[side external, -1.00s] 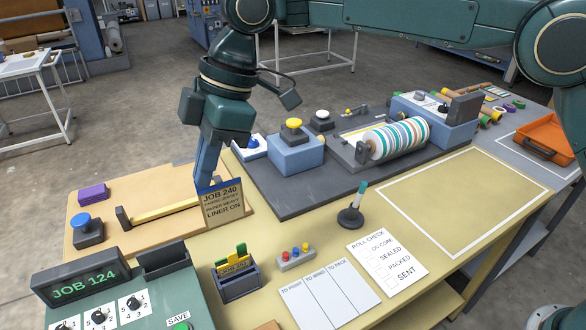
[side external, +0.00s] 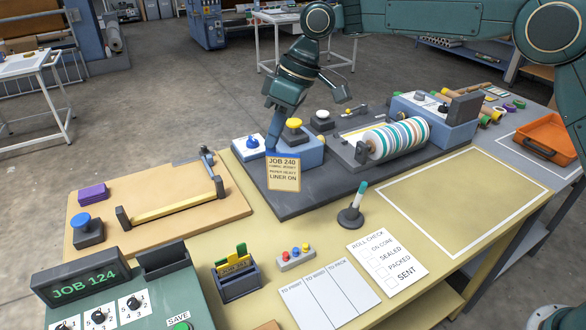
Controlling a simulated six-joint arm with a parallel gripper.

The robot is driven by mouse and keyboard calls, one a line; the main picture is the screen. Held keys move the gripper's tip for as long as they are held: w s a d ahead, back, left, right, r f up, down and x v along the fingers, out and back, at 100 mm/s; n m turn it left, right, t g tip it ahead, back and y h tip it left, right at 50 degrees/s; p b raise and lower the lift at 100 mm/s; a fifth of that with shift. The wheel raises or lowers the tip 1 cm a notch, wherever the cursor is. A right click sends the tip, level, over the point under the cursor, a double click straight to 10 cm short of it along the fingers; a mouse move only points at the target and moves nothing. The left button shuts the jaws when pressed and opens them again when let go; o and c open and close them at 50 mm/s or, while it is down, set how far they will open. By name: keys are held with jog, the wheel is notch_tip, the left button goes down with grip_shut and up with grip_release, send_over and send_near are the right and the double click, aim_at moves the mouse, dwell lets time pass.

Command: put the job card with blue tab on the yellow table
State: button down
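My gripper (side external: 272,148) is shut on the top edge of the job card (side external: 283,174), which reads "JOB 240" and "LINER ON". The card hangs upright above the left part of the dark machine base. Its blue tab is at the top, mostly hidden at the fingers. The yellow table (side external: 330,244) lies below and in front of the card. More of its top, inside a white outline (side external: 460,200), is bare at right.
A card box (side external: 236,280) with green and yellow tabs, a small button box (side external: 295,258), a marker stand (side external: 351,214), a "ROLL CHECK" sheet (side external: 387,262) and a three-column sheet (side external: 327,294) stand on the table. A striped roll (side external: 397,138) lies behind. The outlined area is clear.

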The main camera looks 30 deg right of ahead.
jog(key=w+d+f+m+t, duration=0.1)
jog(key=d+f+m+t, duration=0.15)
jog(key=d+m, duration=0.9)
jog(key=w+d+f+m+t, duration=0.15)
jog(key=d+f+m, duration=0.25)
jog(key=d, duration=1.5)
jog(key=s+d+f+m+t+h, duration=0.2)
jog(key=s+d+m, duration=0.4)
jog(key=d, duration=0.5)
jog(key=s+d+f+m+t+h, duration=0.2)
jog(key=s+d+m, duration=0.5)
jog(key=d, duration=0.4)
jog(key=shift+s+t+h, duration=0.6)
jog(key=shift+s+h, duration=0.2)
jog(key=shift+s, duration=0.05)
jog(key=shift+f, duration=0.15)
jog(key=shift+f, duration=4.9)
